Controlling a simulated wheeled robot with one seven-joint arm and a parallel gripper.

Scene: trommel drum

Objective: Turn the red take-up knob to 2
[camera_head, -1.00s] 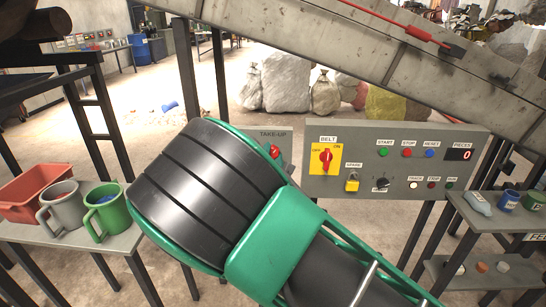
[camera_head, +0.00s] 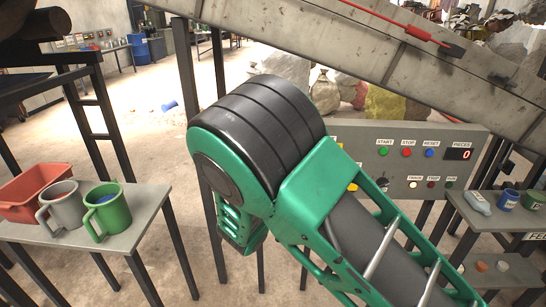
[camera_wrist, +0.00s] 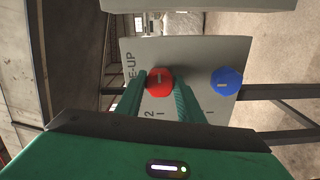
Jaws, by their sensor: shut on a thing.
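The red take-up knob (camera_wrist: 160,77) shows in the wrist view on a grey panel (camera_wrist: 195,50), beside sideways lettering ending in "E-UP". A "2" is printed on the panel near my left finger. My gripper (camera_wrist: 161,88) has its two green fingers on either side of the red knob and is shut on it. A short pale line shows on the knob's face; which mark it points at is hard to tell. In the head view my arm hides the knob, its panel and my fingertips.
A blue knob (camera_wrist: 227,80) sits close to my right finger in the wrist view. The control panel (camera_head: 400,168) with buttons stands right of my arm. A bench (camera_head: 125,240) with mugs stands left, and a shelf (camera_head: 480,220) right. A conveyor frame (camera_head: 370,55) slopes overhead.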

